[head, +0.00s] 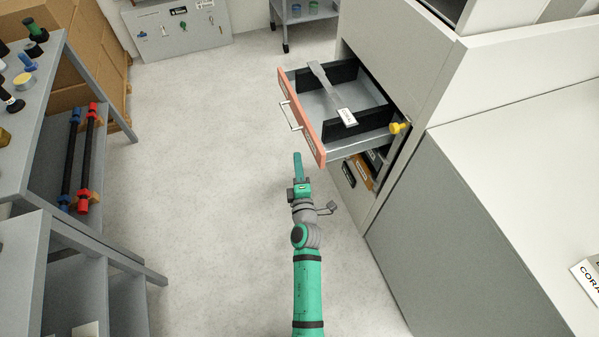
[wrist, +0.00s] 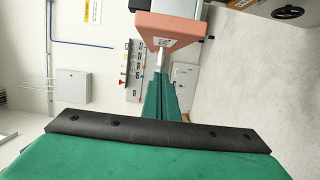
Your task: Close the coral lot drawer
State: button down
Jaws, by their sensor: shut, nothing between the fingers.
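The coral-fronted drawer (head: 302,118) stands pulled out of the light cabinet in the head view, with a metal bar handle (head: 289,114) on its front. Inside lie a grey flat specimen (head: 325,84) with a white label and black dividers. In the wrist view the coral front (wrist: 168,32) shows near the top, just beyond my fingers. My gripper (head: 298,158) is shut and empty, in front of and below the drawer's near end in the head view. Its green fingers show in the wrist view (wrist: 161,92). Whether they touch the drawer cannot be told.
A yellow knob (head: 399,127) sticks out by the drawer's near side. A lower compartment (head: 357,172) holds dark and orange items. The cabinet (head: 470,190) fills the right. A grey rack (head: 50,110) with rods stands at left. The floor (head: 210,150) between is clear.

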jog(key=w+d, duration=0.3)
jog(key=shift+w+d, duration=0.35)
jog(key=shift+w, duration=0.05)
jog(key=shift+d, duration=0.1)
dwell(0.4)
